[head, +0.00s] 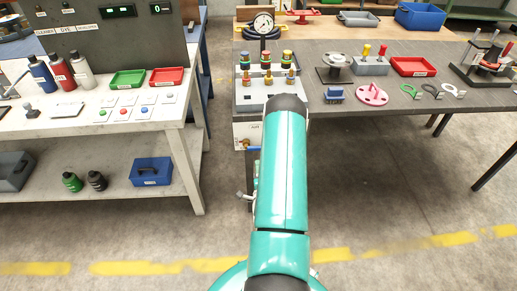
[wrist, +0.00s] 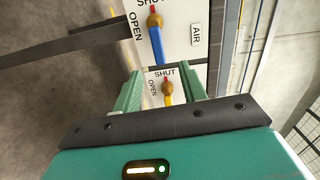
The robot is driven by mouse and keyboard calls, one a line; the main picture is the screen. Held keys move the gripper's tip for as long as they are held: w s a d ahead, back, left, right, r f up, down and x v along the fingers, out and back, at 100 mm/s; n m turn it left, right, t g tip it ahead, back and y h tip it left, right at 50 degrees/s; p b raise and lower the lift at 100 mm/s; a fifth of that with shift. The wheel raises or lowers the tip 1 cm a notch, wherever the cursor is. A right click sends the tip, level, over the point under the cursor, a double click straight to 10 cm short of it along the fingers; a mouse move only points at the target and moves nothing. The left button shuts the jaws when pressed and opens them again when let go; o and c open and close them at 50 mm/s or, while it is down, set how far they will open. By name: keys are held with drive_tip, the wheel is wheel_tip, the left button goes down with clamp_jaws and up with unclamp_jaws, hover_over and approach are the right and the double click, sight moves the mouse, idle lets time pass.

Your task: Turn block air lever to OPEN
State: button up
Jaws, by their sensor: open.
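The block air lever (wrist: 157,45) is a blue handle on a brass hub, on a white panel marked SHUT, OPEN and AIR. In the wrist view its handle runs down from the hub, and a small red mark on the hub's other side is toward the word SHUT. OPEN is at the left of the hub. In the head view the lever (head: 253,149) shows small at the front of the block, partly behind my arm. My gripper (wrist: 160,82) is open, its teal fingers apart and below the blue handle in the wrist view. I see no contact with the handle.
A second lever (wrist: 168,97), yellow with a brass hub and its own SHUT and OPEN marks, shows between my fingers. A dark bar (wrist: 60,45) crosses at the left. A white bench (head: 100,128) is at left.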

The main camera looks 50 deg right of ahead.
sight(259, 149)
drive_tip(key=shift+m+h, duration=0.4)
drive_tip(key=x, duration=0.8)
drive_tip(key=f+x, duration=0.1)
drive_tip(key=x, duration=0.3)
drive_tip(key=shift+s+d, duration=0.1)
drive_tip(key=shift+d, duration=0.5)
clamp_jaws()
